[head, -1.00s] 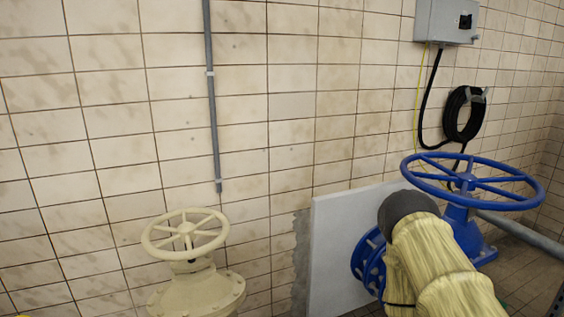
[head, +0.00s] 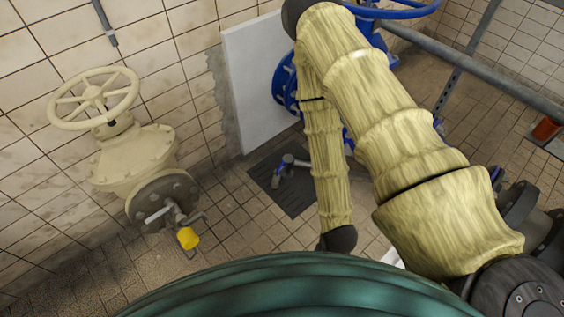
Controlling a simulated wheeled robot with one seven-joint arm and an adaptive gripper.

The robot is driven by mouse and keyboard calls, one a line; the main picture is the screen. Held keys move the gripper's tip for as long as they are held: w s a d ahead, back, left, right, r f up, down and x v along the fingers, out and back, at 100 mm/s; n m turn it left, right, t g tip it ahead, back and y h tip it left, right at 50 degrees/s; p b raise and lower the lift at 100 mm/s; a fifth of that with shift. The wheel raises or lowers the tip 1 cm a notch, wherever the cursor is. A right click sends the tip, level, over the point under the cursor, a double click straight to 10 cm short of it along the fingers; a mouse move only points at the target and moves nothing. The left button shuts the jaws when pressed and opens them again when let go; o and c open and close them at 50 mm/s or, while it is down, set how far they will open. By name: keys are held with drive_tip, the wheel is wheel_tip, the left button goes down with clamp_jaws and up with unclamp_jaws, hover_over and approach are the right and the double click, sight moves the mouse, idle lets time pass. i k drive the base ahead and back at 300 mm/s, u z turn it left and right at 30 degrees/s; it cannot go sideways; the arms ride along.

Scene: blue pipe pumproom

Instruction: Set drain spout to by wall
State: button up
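A small metal spout with a blue part (head: 287,166) shows low at the dark floor grate, partly behind my forearm. Another short pipe fitting with a yellow end (head: 187,237) sticks out of the dark flange of the cream valve (head: 135,160). I cannot tell for certain which of the two is the drain spout. My arm, in a yellow sleeve, rises from the lower right, bends at the top and comes down to a dark joint in the lower middle. My gripper is not visible; what lies beyond that joint is hidden by the green surface below.
The dark grate (head: 266,189) lies on the tiled floor by a white panel (head: 257,85) at the wall. A blue valve (head: 395,10) stands behind my arm. A grey rail (head: 480,68) runs across the right. Tiled floor between the cream valve and grate is clear.

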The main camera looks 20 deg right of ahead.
sight(288, 160)
drive_tip(key=k, duration=0.65)
drive_tip(key=z, duration=0.55)
drive_tip(key=i, duration=1.6)
drive_tip(key=u, duration=0.65)
